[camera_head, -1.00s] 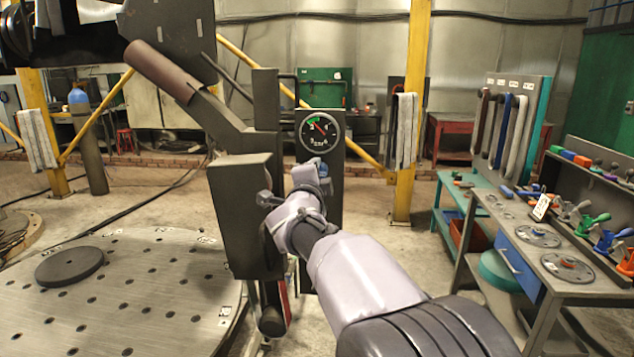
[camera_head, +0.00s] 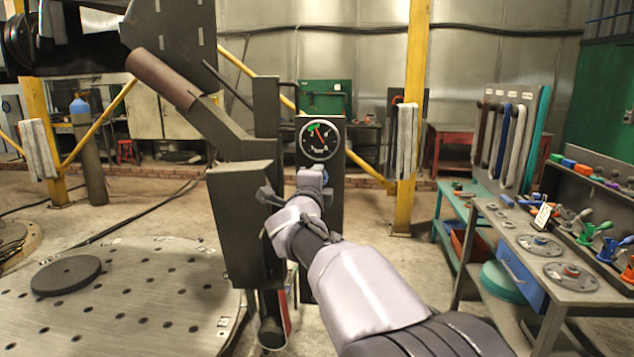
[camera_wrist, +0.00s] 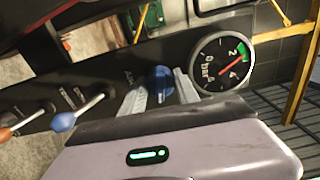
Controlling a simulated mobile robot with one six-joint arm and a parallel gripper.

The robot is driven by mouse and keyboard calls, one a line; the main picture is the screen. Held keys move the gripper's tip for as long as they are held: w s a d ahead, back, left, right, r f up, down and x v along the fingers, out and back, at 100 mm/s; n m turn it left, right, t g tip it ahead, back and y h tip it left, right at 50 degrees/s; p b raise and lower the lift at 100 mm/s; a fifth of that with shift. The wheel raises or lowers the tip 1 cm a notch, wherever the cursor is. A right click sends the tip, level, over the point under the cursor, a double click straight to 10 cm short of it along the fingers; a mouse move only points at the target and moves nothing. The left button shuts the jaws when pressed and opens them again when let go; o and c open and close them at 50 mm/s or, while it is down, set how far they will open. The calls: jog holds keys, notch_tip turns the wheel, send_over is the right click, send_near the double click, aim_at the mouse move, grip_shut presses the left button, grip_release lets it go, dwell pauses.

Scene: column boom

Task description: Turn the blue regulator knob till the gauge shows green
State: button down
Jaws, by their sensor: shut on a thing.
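The blue regulator knob (camera_wrist: 160,80) sits on a dark panel, between the two grey fingers of my gripper (camera_wrist: 161,92) in the wrist view. The fingers are shut on it. In the head view my gripper (camera_head: 312,178) is at the panel just below the gauge, and my wrist hides most of the knob. The round black gauge (camera_wrist: 222,63) is right of the knob in the wrist view. Its red needle points at the lower edge of the green band, close to it or just on it. The gauge (camera_head: 319,139) also shows in the head view.
In the wrist view a blue-tipped lever (camera_wrist: 66,121) and an orange-tipped one stand left of the knob. A dark box (camera_head: 240,222) is left of my wrist in the head view. A round perforated plate (camera_head: 135,300) lies left; a workbench (camera_head: 545,240) stands right.

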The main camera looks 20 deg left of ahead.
jog(key=c, duration=0.9)
grip_release()
